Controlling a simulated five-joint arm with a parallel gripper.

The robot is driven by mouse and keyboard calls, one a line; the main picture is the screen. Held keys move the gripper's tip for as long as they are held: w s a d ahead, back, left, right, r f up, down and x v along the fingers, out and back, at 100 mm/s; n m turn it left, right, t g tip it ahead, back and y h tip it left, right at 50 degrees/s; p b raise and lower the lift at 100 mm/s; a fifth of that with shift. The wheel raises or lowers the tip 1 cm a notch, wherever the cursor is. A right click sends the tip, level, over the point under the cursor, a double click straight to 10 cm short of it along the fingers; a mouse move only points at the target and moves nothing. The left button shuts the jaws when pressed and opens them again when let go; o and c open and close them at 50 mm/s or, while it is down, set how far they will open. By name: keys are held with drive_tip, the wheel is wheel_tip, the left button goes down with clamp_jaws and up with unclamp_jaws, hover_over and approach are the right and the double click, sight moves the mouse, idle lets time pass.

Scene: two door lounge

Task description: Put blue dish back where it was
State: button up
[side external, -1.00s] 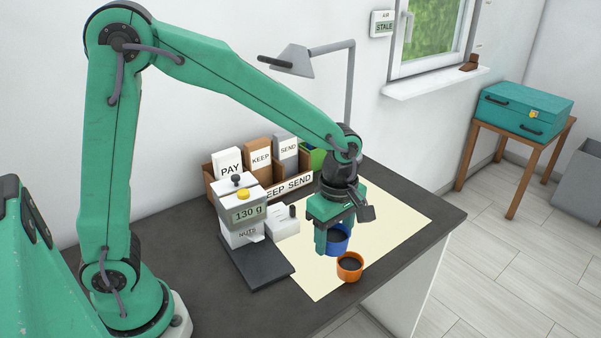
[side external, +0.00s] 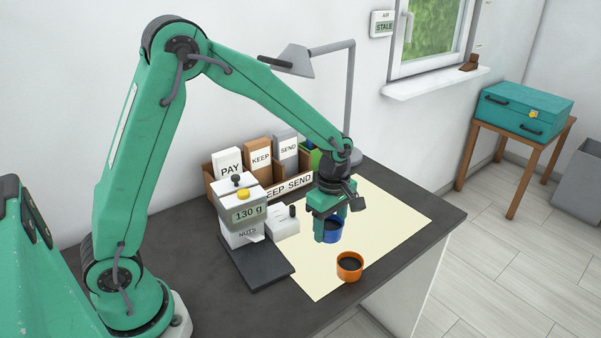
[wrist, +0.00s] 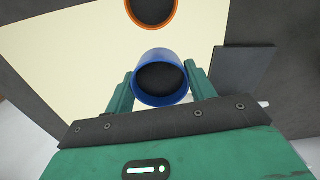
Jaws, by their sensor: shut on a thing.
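The blue dish (side external: 333,231) is a small round cup with dark contents. It is between the fingers of my gripper (side external: 331,226), at the pale yellow mat (side external: 385,215). In the wrist view the blue dish (wrist: 162,56) sits upright between the two green fingers, and my gripper (wrist: 160,85) is shut on it. I cannot tell whether its base touches the mat. An orange dish (side external: 349,268), also with dark contents, stands on the mat nearer the front edge. The orange dish (wrist: 152,24) shows at the top of the wrist view, apart from the blue one.
A dispenser (side external: 241,212) reading 130 g stands on a dark base at the mat's left. A small white box (side external: 283,223) is beside it. A sorter (side external: 287,188) with labelled packets and a lamp (side external: 350,110) stand behind. The mat's right part is clear.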

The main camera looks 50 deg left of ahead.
sight(327, 220)
drive_tip(key=w+a+f, duration=0.2)
drive_tip(key=a, duration=0.1)
drive_tip(key=shift+f, duration=2.05)
drive_tip(key=shift+f, duration=0.15)
drive_tip(key=o, duration=1.1)
wheel_tip(327, 220, up, 12)
drive_tip(key=shift+r, duration=0.15)
